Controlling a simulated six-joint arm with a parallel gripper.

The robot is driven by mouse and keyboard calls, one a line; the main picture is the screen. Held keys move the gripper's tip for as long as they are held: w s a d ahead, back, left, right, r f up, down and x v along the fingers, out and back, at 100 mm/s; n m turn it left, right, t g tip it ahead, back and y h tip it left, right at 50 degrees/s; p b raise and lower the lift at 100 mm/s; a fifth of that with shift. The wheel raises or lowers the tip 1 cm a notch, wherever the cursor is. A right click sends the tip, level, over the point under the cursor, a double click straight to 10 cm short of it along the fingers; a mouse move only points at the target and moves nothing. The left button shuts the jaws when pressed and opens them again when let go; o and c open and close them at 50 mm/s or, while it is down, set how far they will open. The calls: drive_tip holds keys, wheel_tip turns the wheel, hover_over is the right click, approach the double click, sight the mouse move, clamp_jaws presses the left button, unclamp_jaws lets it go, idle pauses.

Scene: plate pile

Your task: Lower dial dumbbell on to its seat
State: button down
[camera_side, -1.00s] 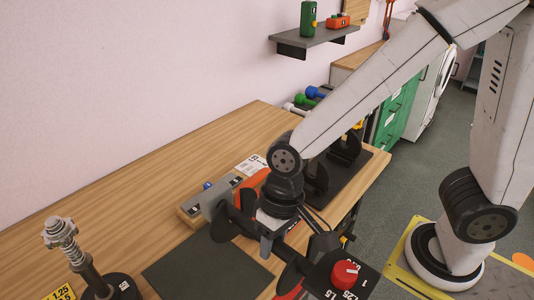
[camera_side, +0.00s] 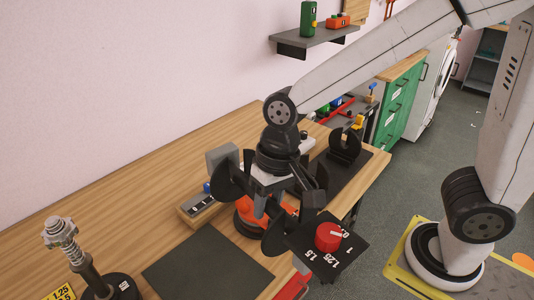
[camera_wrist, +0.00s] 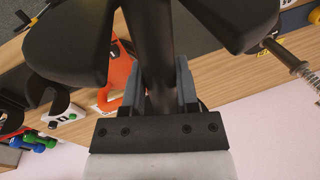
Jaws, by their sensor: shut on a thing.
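In the wrist view the dark handle (camera_wrist: 152,50) runs between my fingers, with black plates (camera_wrist: 70,40) on both sides. A black base (camera_side: 368,168) with an upright cradle (camera_side: 346,146) stands at the back right; it looks like the seat. My arm partly hides it. The dumbbell is apart from it.
A dark mat (camera_side: 205,262) lies bare in front. A threaded post (camera_side: 85,262) stands at the front left. A wall shelf (camera_side: 312,40) hangs behind.

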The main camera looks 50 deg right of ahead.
drive_tip(key=w+d+m+t, duration=0.1)
drive_tip(key=w+d+m, duration=0.3)
drive_tip(key=d, duration=0.5)
drive_tip(key=w+d+m+h, duration=0.1)
drive_tip(key=w+d+m, duration=0.25)
drive_tip(key=d, duration=0.65)
drive_tip(key=w+d+m+t, duration=0.1)
drive_tip(key=w+d+m, duration=0.35)
drive_tip(key=d, duration=0.45)
drive_tip(key=s+d+m+h, duration=0.1)
drive_tip(key=s+d+m, duration=0.25)
drive_tip(key=d, duration=0.65)
drive_tip(key=s+x, duration=0.1)
drive_tip(key=x, duration=0.5)
drive_tip(key=shift+w+d, duration=0.15)
drive_tip(key=shift+w, duration=0.2)
drive_tip(key=shift+f+m, duration=0.25)
drive_tip(key=shift+f, duration=0.1)
drive_tip(key=shift+s+x, duration=0.25)
drive_tip(key=shift+x, duration=1.05)
drive_tip(key=shift+s+x, duration=0.2)
drive_tip(key=shift+x, duration=0.8)
drive_tip(key=shift+s+x, duration=0.2)
drive_tip(key=shift+x, duration=0.8)
